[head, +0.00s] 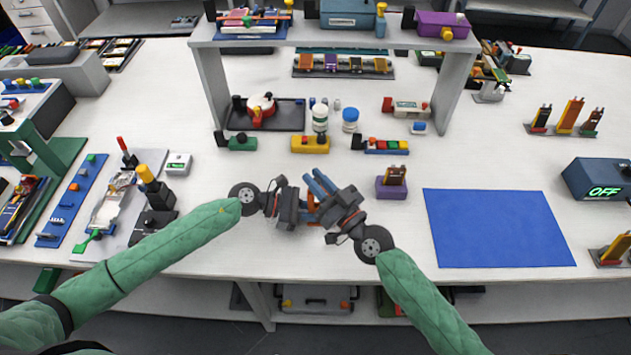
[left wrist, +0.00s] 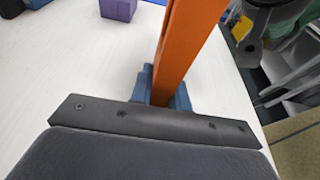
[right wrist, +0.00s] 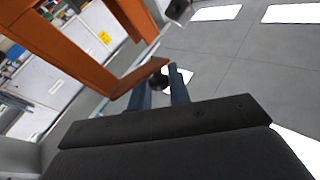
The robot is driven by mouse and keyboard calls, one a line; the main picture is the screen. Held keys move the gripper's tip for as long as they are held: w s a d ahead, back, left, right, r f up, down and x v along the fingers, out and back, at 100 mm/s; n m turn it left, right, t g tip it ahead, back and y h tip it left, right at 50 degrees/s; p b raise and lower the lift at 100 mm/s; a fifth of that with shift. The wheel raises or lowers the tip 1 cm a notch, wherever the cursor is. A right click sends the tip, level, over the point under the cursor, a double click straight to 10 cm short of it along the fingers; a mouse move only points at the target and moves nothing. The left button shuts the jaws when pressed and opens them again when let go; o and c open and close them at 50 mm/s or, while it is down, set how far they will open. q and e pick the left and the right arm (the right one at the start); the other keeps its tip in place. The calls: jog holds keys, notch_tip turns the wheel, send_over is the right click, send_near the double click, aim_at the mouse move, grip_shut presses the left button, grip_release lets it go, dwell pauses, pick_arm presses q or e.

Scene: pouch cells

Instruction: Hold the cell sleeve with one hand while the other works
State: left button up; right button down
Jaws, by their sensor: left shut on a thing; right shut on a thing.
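The cell sleeve, an orange frame-like piece (head: 312,208), is between my two grippers at the table's front middle, mostly hidden by them in the head view. My left gripper (left wrist: 163,88) is shut on it; in the left wrist view the sleeve (left wrist: 188,40) rises as an orange bar from between the blue fingers. My right gripper (right wrist: 162,84) is also shut on it; in the right wrist view an orange edge of the sleeve (right wrist: 75,45) runs to the blue fingertips. In the head view the right gripper (head: 316,184) points up and left.
A purple block (head: 391,188) with a brown upright piece stands just right of my grippers. A blue mat (head: 498,228) lies empty further right. A yellow stand (head: 310,144) and a shelf (head: 455,85) are behind. A black-and-yellow device (head: 156,190) stands left, near my left arm.

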jog(key=shift+d+m+t, duration=0.4)
jog(key=shift+d+m, duration=0.05)
jog(key=shift+m, duration=0.15)
jog(key=m+t, duration=0.1)
jog(key=m, duration=0.1)
jog(key=d+r+m+t, duration=0.1)
jog(key=m+t, duration=0.1)
jog(key=shift+d, duration=0.2)
jog(key=d+m+t+h, duration=0.1)
jog(key=m+t+h, duration=0.1)
jog(key=m, duration=0.1)
jog(key=m+t+h, duration=0.1)
jog(key=m+t, duration=0.1)
jog(key=m, duration=0.1)
jog(key=d+m+t+h, duration=0.1)
jog(key=m+h, duration=0.1)
jog(key=m, duration=0.1)
jog(key=shift+d+r+t+h, duration=0.2)
jog(key=shift+d+t+h, duration=0.1)
jog(key=shift+t, duration=0.1)
jog(key=shift+m, duration=0.4)
jog(key=c, duration=1.3)
grip_release()
jog(key=shift+c, duration=0.2)
